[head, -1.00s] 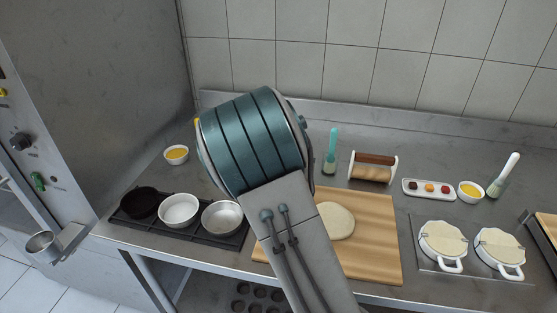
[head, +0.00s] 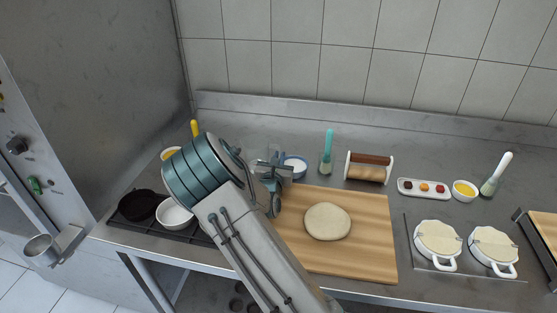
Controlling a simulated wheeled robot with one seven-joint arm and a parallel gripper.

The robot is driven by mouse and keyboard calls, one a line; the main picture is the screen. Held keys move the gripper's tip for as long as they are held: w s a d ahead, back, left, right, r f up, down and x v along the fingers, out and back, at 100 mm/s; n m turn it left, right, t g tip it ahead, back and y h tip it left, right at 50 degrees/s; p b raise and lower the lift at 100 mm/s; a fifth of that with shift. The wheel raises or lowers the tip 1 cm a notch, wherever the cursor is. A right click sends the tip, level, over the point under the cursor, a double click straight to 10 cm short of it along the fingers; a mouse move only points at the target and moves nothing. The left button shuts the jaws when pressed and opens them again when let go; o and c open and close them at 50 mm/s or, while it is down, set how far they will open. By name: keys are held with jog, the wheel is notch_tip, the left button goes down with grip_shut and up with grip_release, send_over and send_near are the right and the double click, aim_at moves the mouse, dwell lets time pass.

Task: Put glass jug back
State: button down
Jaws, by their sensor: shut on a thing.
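My gripper (head: 274,172) is over the back left edge of the wooden board, to the right of my wrist, and is shut. A small round vessel with a bluish rim and white contents (head: 295,166) shows right beside the fingers.
The wooden board (head: 365,232) carries a round of dough (head: 327,221). A teal-handled brush (head: 328,150) and a roller stand (head: 369,168) are behind it. At the left are a black pan (head: 141,205), a white bowl (head: 174,215) and a yellow-handled tool (head: 195,128). Open counter lies along the back.

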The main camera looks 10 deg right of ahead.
jog(key=shift+f, duration=0.35)
